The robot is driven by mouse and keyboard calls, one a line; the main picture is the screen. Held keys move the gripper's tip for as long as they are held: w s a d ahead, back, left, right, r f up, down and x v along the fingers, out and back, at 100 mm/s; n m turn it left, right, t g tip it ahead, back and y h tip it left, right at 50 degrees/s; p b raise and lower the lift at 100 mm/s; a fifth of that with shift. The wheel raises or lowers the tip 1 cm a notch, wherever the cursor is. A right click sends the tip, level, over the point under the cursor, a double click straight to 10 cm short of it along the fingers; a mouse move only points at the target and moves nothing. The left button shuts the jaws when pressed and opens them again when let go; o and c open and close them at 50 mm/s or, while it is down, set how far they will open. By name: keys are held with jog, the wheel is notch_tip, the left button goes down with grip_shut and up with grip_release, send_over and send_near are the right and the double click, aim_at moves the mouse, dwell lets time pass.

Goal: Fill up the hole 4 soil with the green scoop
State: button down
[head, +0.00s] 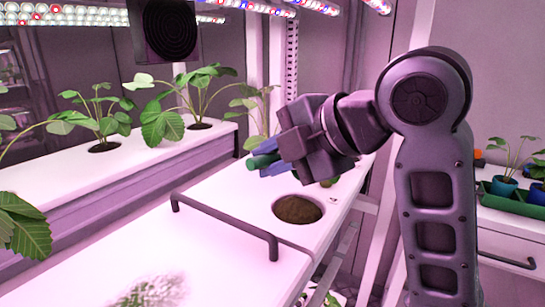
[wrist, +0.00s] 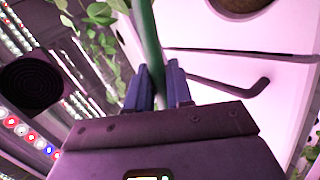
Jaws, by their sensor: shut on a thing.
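My gripper (head: 268,166) is above the white planter and beyond the dark handle bar in the head view. Its blue fingers also show in the wrist view (wrist: 158,88). They are shut on the green scoop (head: 258,161), whose green shaft (wrist: 147,30) runs up between the fingers in the wrist view. The scoop's bowl is not visible, so I cannot tell whether it holds soil. A round hole with brown soil (head: 298,209) lies in the white top, below and slightly right of my gripper. Its edge shows at the top of the wrist view (wrist: 245,4). I see no hole number.
A dark handle bar (head: 225,219) stands on the white panel in front of the soil hole. Strawberry plants (head: 104,118) grow in the left rack. A green tray (head: 511,195) with potted plants sits on the right counter. A dark round fan (head: 168,30) hangs at the back.

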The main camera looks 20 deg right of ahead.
jog(key=shift+w+d+r+y, duration=0.15)
jog(key=shift+d+r+y, duration=0.05)
jog(key=shift+d+y, duration=0.1)
jog(key=r+m+y, duration=0.1)
jog(key=d+r+m+b, duration=0.1)
jog(key=w+r+y, duration=0.1)
jog(key=shift+d+r+m+g+y+b, duration=0.1)
jog(key=shift+d+m+g+y+b, duration=0.2)
jog(key=shift+d+m+g+b, duration=0.1)
jog(key=shift+d+r+y, duration=0.3)
jog(key=shift+r+y, duration=0.1)
jog(key=shift+r, duration=0.1)
jog(key=shift+w+d+r+m+y+p, duration=0.15)
jog(key=shift+d+r+m+y+p, duration=0.3)
jog(key=shift+m+p, duration=0.25)
jog(key=d+m+y+p, duration=0.1)
jog(key=w+d+r+m+y+p, duration=0.1)
jog(key=d+m+y+p, duration=0.1)
jog(key=shift+w+d+r+p, duration=0.3)
jog(key=d+m+y, duration=0.1)
jog(key=w+d+m+y, duration=0.1)
jog(key=m, duration=0.1)
jog(key=shift+w+d+r+t, duration=0.1)
jog(key=shift+d+t, duration=0.2)
jog(key=shift+d, duration=0.1)
